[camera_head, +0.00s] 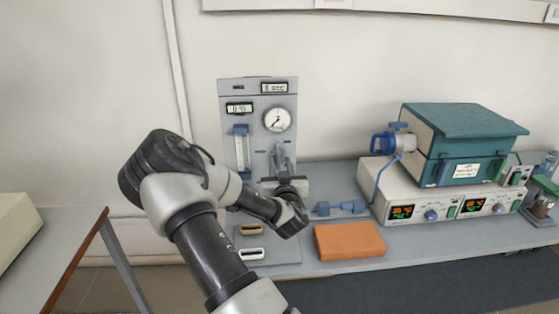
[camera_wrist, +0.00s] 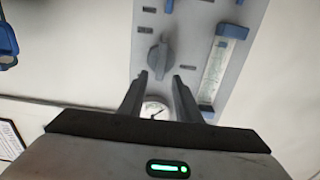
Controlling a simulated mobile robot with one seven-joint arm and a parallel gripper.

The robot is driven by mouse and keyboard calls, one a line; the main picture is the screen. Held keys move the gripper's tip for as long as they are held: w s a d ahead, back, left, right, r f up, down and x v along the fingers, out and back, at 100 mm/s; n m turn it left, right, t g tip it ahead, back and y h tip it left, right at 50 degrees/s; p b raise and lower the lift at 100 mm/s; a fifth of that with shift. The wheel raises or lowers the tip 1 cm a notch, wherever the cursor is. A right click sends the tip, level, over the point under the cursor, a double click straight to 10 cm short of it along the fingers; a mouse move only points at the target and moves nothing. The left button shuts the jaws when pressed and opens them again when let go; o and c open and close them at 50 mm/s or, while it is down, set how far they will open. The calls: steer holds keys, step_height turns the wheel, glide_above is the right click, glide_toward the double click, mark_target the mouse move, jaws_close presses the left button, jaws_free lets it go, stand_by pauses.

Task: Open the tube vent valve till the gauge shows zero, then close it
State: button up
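A grey upright gas panel (camera_head: 258,88) stands at the back of the bench. It carries a round white gauge (camera_head: 277,119) with a dark needle; its exact reading is too small to tell. The gauge also shows partly between my fingers in the wrist view (camera_wrist: 155,108). A grey knob (camera_wrist: 161,60) on the panel lies just beyond my fingertips in the wrist view; no label shows that it is the vent valve. My gripper (camera_wrist: 159,76) is open, with nothing between its fingertips. In the head view my gripper (camera_head: 282,152) is in front of the panel, below the gauge.
A flowmeter (camera_head: 242,150) is left of the gauge. A teal tube furnace (camera_head: 463,130) with a blue end fitting (camera_head: 383,143) stands right. A blue inline part (camera_head: 340,207) and an orange-brown block (camera_head: 349,240) lie on the bench. Wall is clear left of the panel.

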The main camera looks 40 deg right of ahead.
mark_target(279, 160)
steer(key=shift+x, duration=1.5)
steer(key=shift+s, duration=0.1)
steer(key=shift+c, duration=0.3)
jaws_close()
